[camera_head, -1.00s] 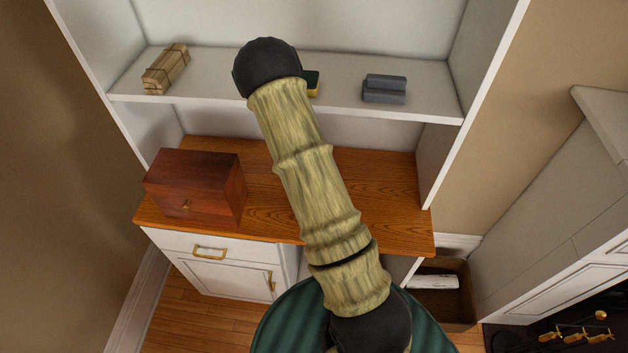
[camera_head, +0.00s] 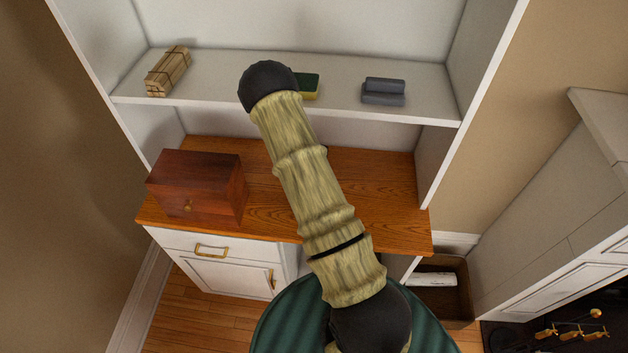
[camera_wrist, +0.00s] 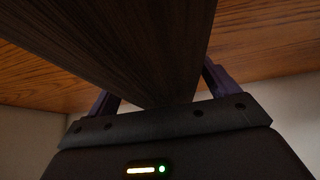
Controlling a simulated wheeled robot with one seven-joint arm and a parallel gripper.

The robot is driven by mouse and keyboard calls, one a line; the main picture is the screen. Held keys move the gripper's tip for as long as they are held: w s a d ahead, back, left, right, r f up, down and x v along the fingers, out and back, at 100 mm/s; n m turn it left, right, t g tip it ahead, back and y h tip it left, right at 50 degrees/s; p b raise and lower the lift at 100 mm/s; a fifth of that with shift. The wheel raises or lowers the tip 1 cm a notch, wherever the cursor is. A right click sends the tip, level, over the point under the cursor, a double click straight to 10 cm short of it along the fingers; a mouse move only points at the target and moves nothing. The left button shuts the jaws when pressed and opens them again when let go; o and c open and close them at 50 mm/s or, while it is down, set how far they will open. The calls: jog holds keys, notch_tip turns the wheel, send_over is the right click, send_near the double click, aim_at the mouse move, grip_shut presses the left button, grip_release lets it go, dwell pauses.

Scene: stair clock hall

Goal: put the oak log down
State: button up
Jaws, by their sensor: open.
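A dark brown piece of wood with straight grain, seemingly the oak log (camera_wrist: 150,50), fills the middle of the wrist view and runs up and away from my gripper. My gripper (camera_wrist: 160,90) is open, with one finger on each side of the wood. Whether either finger touches it, I cannot tell. What bears the wood's far end is out of view. In the head view my arm hides the gripper and this piece.
A reddish box (camera_head: 198,186) stands on the orange wood counter (camera_head: 385,205). The shelf (camera_head: 225,88) above holds a bundle of sticks (camera_head: 167,70), a green-yellow sponge (camera_head: 308,86) and grey blocks (camera_head: 383,92). A crate (camera_head: 450,306) with a white object (camera_head: 432,279) stands at lower right.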

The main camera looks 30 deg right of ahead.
jog(key=shift+w, duration=0.1)
jog(key=c, duration=1.7)
jog(key=shift+r+b, duration=0.95)
jog(key=shift+r, duration=4.15)
jog(key=shift+c, duration=0.2)
